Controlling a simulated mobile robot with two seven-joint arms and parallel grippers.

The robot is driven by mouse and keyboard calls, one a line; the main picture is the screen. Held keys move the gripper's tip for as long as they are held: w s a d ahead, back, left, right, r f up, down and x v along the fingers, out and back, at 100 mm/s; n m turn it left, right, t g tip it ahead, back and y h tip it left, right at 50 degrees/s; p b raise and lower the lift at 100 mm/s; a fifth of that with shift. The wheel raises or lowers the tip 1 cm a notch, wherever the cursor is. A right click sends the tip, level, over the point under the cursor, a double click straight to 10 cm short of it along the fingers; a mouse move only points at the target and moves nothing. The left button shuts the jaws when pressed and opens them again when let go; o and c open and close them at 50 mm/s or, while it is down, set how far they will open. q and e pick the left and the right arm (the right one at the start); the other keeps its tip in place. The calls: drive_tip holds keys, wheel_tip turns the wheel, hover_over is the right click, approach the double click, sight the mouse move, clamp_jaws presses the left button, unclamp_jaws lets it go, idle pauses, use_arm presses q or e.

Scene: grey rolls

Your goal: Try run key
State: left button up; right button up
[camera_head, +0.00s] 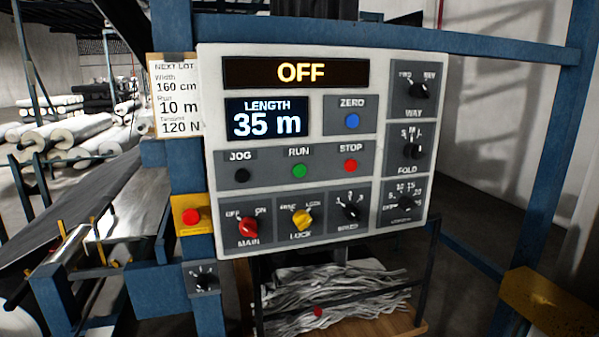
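The control panel (385,75) fills the middle of the head view, light-coloured with dark sections. The green RUN button (299,171) sits in its middle row, between the black JOG button (242,176) and the red STOP button (351,165). The top display (297,72) reads OFF. The LENGTH display (267,119) reads 35 m. The blue ZERO button (352,121) is beside it. Below are the red MAIN knob (248,227), the yellow LOCK knob (302,219) and a black knob (351,211). Exact knob settings are hard to tell. Neither gripper is in view.
A NEXT LOT card (178,98) reads width 160 cm, run 10 m, 120 N. Black WAY (418,90) and FOLD (413,151) knobs line the panel's right. A red button on yellow (191,216) is on the blue frame. Crumpled grey strips (335,290) lie below.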

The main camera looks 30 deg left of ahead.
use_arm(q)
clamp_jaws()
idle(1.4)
